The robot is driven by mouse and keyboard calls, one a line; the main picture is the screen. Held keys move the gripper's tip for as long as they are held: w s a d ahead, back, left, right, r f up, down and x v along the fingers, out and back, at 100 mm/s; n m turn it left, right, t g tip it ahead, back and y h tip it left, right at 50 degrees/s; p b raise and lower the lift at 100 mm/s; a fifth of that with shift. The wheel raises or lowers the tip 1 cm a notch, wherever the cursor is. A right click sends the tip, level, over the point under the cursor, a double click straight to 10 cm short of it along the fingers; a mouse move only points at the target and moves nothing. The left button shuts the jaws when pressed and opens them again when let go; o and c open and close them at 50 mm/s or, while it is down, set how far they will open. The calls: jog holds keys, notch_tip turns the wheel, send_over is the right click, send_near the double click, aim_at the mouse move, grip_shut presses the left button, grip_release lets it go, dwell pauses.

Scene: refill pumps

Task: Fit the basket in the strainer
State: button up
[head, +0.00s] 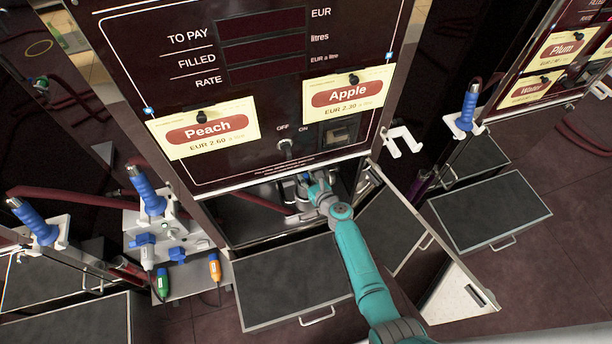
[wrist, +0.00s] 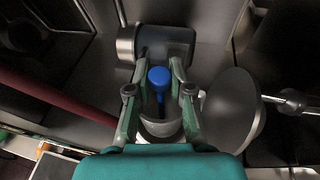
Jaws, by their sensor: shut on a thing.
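My gripper (head: 313,183) reaches into the open lower bay of the pump. In the wrist view its two fingers (wrist: 160,80) close around a blue knob (wrist: 159,75) on a blue stem, the handle of the basket. A pale grey rounded cup (wrist: 161,128) shows below the stem, between the fingers; how deep the basket sits relative to the strainer cannot be told. A dark grey cylindrical housing (wrist: 166,45), apparently part of the strainer, lies just beyond the fingertips. A round grey disc (wrist: 232,110), perhaps its lid, stands right of the gripper. In the head view my arm hides most of this.
A red hose (wrist: 55,100) runs in from the left. The bay's door (head: 408,207) hangs open at the right, close to my arm. Blue-handled nozzles (head: 147,190) hang at the left.

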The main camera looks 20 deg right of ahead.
jog(key=shift+f, duration=4)
jog(key=o, duration=0.9)
jog(key=shift+o, duration=0.2)
jog(key=shift+s, duration=0.1)
jog(key=v, duration=1.1)
jog(key=shift+s, duration=0.4)
